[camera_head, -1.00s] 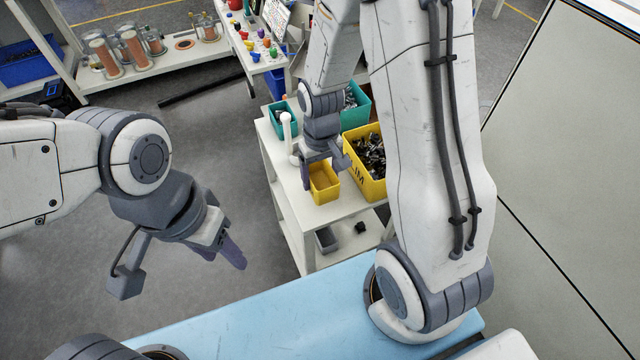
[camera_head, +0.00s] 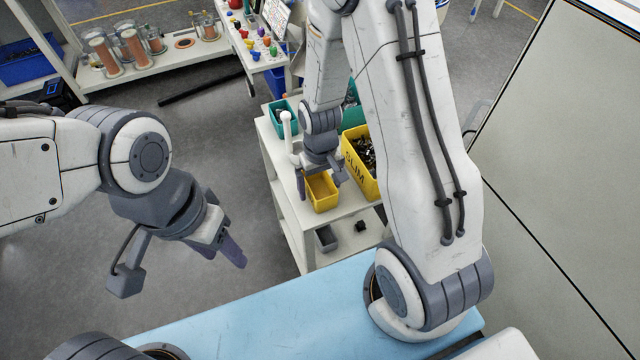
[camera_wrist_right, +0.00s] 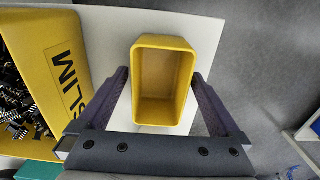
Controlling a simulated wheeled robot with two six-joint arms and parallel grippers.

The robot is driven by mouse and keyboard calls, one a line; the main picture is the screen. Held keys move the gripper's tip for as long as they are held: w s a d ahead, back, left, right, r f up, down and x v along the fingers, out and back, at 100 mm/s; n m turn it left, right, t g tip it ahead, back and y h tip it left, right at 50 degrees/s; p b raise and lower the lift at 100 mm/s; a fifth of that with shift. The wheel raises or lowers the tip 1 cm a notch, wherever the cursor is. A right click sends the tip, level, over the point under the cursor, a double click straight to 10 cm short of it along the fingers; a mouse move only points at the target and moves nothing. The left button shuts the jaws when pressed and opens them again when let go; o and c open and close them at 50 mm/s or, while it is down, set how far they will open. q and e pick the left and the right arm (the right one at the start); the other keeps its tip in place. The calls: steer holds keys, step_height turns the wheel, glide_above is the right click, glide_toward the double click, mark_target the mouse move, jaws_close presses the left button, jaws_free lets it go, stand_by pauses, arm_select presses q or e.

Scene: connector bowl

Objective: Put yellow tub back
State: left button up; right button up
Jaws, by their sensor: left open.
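The small yellow tub (camera_head: 322,205) is empty and upright at the near end of the white cart. I cannot tell whether its base touches the cart top. My right gripper (camera_head: 319,182) reaches down over it, its two fingers against opposite sides of the tub. In the right wrist view the tub (camera_wrist_right: 164,88) sits between the fingertips of my right gripper (camera_wrist_right: 162,75), which meet its side walls. My left gripper (camera_head: 225,250) is open and empty, over the floor left of the cart.
The white cart (camera_head: 293,222) also carries a large yellow SLIM bin (camera_head: 358,168) of dark parts close right of the tub, a white upright post (camera_head: 287,130) and teal bins (camera_head: 278,112). A lower shelf holds a grey tub (camera_head: 326,238). A light-blue surface (camera_head: 260,310) lies nearest me.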

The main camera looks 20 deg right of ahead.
mark_target(320, 196)
steer(key=shift+r, duration=0.3)
step_height(320, 196, up, 11)
steer(key=s+a+r+n, duration=0.3)
steer(key=s+a, duration=0.3)
steer(key=s, duration=0.3)
steer(key=s+a+r+n+y, duration=0.1)
steer(key=s+a+r+n, duration=0.3)
steer(key=s+a, duration=0.2)
steer(key=s, duration=0.2)
steer(key=shift+s+a+r, duration=0.25)
steer(key=shift+s+r, duration=0.15)
steer(key=shift+d, duration=0.1)
